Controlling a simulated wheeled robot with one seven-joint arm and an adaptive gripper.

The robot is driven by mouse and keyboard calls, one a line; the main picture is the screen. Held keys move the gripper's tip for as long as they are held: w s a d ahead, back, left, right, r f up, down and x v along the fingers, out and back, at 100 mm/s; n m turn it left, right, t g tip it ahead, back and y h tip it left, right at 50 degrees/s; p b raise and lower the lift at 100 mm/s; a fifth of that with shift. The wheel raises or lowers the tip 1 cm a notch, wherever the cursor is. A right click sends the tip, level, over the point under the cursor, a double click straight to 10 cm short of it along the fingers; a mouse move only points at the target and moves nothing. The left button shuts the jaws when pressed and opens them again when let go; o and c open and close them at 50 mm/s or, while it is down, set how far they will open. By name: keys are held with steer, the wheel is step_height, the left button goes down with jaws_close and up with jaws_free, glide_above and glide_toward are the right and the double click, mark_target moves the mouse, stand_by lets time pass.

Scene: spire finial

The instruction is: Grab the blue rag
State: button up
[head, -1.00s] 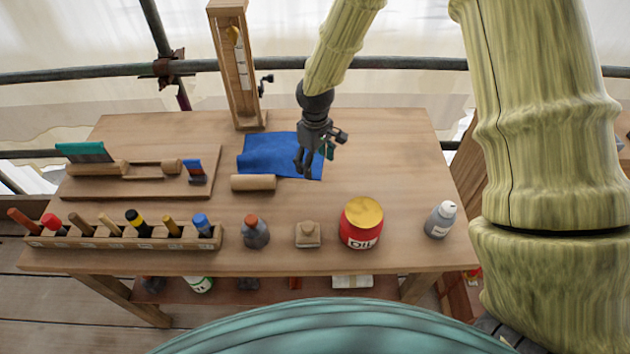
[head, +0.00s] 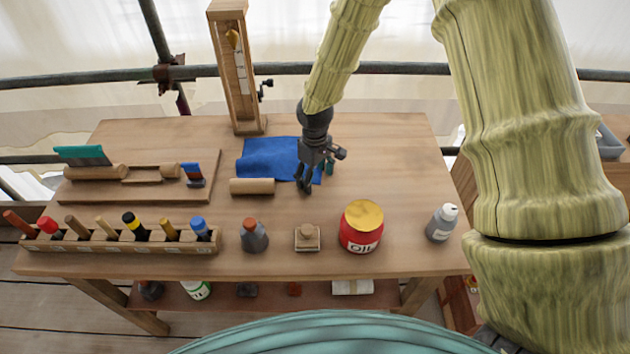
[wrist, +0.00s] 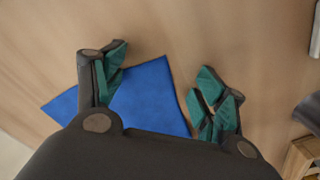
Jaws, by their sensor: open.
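The blue rag (head: 266,159) lies flat on the wooden table, towards its back middle. My gripper (head: 305,186) is over the rag's right front corner in the head view, fingers pointing down, hiding part of that side. In the wrist view the rag (wrist: 150,97) shows between and behind my fingers, with one corner pointing up. My gripper (wrist: 160,92) is open with its green-padded fingers apart and nothing between them. The gap between fingertips and rag cannot be judged exactly.
A wooden cylinder (head: 252,187) lies just in front of the rag. A tall wooden stand (head: 238,75) rises behind it. A tool rack (head: 120,240), a grey bottle (head: 254,237), a wooden block (head: 307,238) and a red oil can (head: 361,228) line the front. The table's right back is clear.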

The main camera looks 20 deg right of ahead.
steer(key=shift+f, duration=0.15)
steer(key=shift+s, duration=0.1)
steer(key=c, duration=0.8)
steer(key=shift+s+f, duration=0.15)
steer(key=shift+s, duration=0.1)
jaws_close()
step_height(320, 180, up, 12)
steer(key=p, duration=0.8)
steer(key=shift+w+r+p, duration=0.2)
steer(key=shift+w+p, duration=0.1)
steer(key=shift+p, duration=0.05)
steer(key=shift+w, duration=0.1)
